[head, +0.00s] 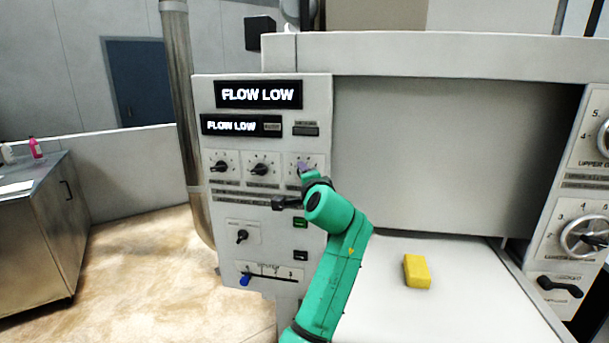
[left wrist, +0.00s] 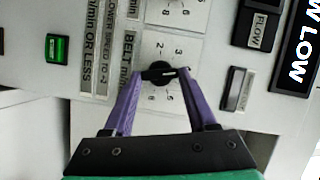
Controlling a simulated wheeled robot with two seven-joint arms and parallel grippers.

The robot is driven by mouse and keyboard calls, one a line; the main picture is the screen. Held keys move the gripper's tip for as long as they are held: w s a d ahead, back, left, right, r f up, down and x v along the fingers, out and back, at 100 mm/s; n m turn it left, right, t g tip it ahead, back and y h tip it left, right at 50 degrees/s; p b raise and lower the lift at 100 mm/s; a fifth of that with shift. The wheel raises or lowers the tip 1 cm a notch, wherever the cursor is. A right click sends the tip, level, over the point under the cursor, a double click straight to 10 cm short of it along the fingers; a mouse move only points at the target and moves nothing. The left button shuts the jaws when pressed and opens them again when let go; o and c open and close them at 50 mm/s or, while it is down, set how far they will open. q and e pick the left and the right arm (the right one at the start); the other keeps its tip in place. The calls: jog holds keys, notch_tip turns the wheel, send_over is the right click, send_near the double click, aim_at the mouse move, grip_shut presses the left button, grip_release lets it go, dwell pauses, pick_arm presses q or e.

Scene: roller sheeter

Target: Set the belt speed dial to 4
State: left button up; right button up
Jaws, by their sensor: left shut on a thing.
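The belt speed dial (left wrist: 158,74) is a black knob on a white numbered plate. In the left wrist view it sits beside a label reading BELT m/min. My left gripper (left wrist: 161,85) has purple fingers closed on either side of this knob. The knob's pale mark points right in that view, towards the displays, between the 2–3 side and the 6–8 side. The number at its tip is too small and covered to read. In the head view my left gripper (head: 304,168) hides most of the rightmost dial in the row. My right gripper is out of view.
Two similar dials (head: 221,166) and (head: 262,169) sit to the left. FLOW LOW displays (head: 258,95) are above. Below are a switch (head: 242,237), a green button (head: 300,223) and a blue-knobbed slider (head: 245,279). A yellow block (head: 417,271) lies on the white surface at right.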

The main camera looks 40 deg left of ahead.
pick_arm(q)
jog(key=shift+n, duration=0.4)
jog(key=o, duration=1.4)
jog(key=shift+c, duration=0.2)
jog(key=b+v, duration=0.4)
jog(key=v, duration=1)
jog(key=shift+s+d+r, duration=0.15)
jog(key=shift+d+r, duration=0.05)
